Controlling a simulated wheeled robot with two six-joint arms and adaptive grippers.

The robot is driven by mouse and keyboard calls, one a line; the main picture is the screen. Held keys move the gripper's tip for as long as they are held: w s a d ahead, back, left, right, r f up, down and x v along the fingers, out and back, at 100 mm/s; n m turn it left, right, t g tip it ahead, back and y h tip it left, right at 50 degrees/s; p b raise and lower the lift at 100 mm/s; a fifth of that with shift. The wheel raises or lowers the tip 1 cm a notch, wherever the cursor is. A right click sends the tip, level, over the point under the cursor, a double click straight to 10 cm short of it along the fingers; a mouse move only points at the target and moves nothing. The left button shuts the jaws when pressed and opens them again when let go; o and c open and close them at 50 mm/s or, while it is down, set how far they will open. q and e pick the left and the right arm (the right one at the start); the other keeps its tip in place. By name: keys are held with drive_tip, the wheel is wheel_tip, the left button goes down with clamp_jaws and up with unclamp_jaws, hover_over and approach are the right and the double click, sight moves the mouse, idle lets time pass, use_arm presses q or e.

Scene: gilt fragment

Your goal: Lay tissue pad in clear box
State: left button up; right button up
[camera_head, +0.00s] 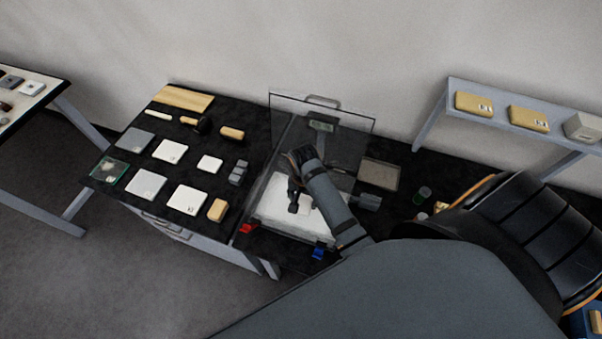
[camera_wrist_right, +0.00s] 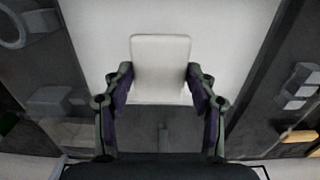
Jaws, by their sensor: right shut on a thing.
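My right gripper (camera_head: 295,204) is shut on a white rectangular pad, which I take to be the tissue pad. In the right wrist view, the pad (camera_wrist_right: 161,62) sits upright in the picture between the two fingers of the right gripper (camera_wrist_right: 160,84). It is over a broad white surface (camera_head: 270,207); I cannot tell whether it touches it. A small clear, greenish box (camera_head: 122,177) stands at the front left of the black table, with a small pale piece showing in it. My left gripper is not in view.
A clear upright panel with a handle (camera_head: 323,99) stands behind my right gripper. Several white and grey flat squares lie between it and the small clear box. A red block (camera_head: 247,228) and a blue block (camera_head: 319,250) sit at the front. A shelf (camera_head: 462,117) holds boxes.

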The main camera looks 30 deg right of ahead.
sight(301, 198)
drive_tip(key=shift+w+f, duration=0.45)
drive_tip(key=shift+f, duration=0.15)
drive_tip(key=shift+w+f, duration=0.25)
wheel_tip(301, 198, down, 3)
drive_tip(key=shift+r+p, duration=0.2)
drive_tip(key=shift+p, duration=0.2)
drive_tip(key=shift+f, duration=0.25)
drive_tip(key=o, duration=0.8)
drive_tip(key=shift+f, duration=0.1)
drive_tip(key=shift+c, duration=0.2)
wheel_tip(301, 198, up, 12)
drive_tip(key=shift+r+b, duration=0.15)
drive_tip(key=shift+b, duration=0.85)
